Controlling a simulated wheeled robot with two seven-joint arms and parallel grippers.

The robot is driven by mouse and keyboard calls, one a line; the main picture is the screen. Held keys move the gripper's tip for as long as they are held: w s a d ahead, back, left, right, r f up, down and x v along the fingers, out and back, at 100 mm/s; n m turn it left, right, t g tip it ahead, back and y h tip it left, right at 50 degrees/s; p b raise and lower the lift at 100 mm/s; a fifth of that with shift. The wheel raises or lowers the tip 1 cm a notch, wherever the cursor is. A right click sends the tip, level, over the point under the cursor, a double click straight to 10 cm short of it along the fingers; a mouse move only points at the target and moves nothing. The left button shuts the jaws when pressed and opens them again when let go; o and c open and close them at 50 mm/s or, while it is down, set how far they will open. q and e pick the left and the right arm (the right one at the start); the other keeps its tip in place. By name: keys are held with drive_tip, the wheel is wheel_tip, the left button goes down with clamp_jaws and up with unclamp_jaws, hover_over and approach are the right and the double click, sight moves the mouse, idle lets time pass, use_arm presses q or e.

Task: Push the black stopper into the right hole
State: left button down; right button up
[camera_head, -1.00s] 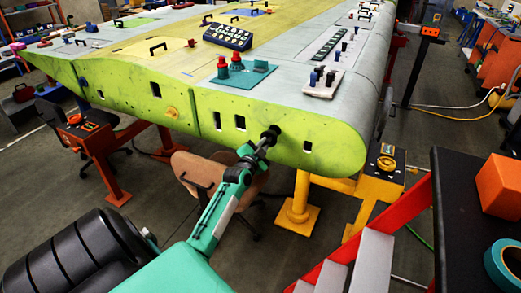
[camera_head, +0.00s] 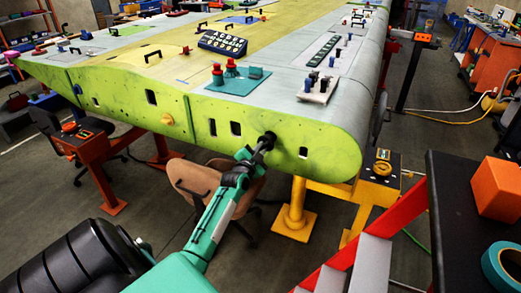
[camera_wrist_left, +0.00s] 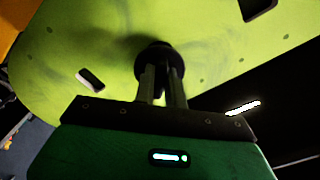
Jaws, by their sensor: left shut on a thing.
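The black stopper (camera_head: 270,137) is at the green end face of the wing (camera_head: 330,150), between two small dark openings. My left gripper (camera_head: 261,145) is shut on it, with the arm reaching up from below. In the left wrist view, the stopper (camera_wrist_left: 154,57) shows as a round black disc against the green face, with the two fingers (camera_wrist_left: 161,84) on its stem. The disc and gripper hide whatever hole is behind it, so I cannot tell how deep the stopper sits. My right gripper is out of view.
A rectangular opening (camera_head: 303,152) lies right of the stopper and another (camera_head: 236,128) left of it. A yellow stand (camera_head: 296,215) is under the wing. Red-railed steps (camera_head: 360,255) are at lower right.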

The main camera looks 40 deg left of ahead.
sight(266, 142)
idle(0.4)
use_arm(q)
drive_tip(key=shift+r, duration=0.1)
drive_tip(key=shift+w+a, duration=0.1)
drive_tip(key=shift+w, duration=0.1)
drive_tip(key=shift+b+x, duration=0.95)
drive_tip(key=shift+x, duration=1.1)
drive_tip(key=c, duration=1.4)
unclamp_jaws()
drive_tip(key=shift+o, duration=0.2)
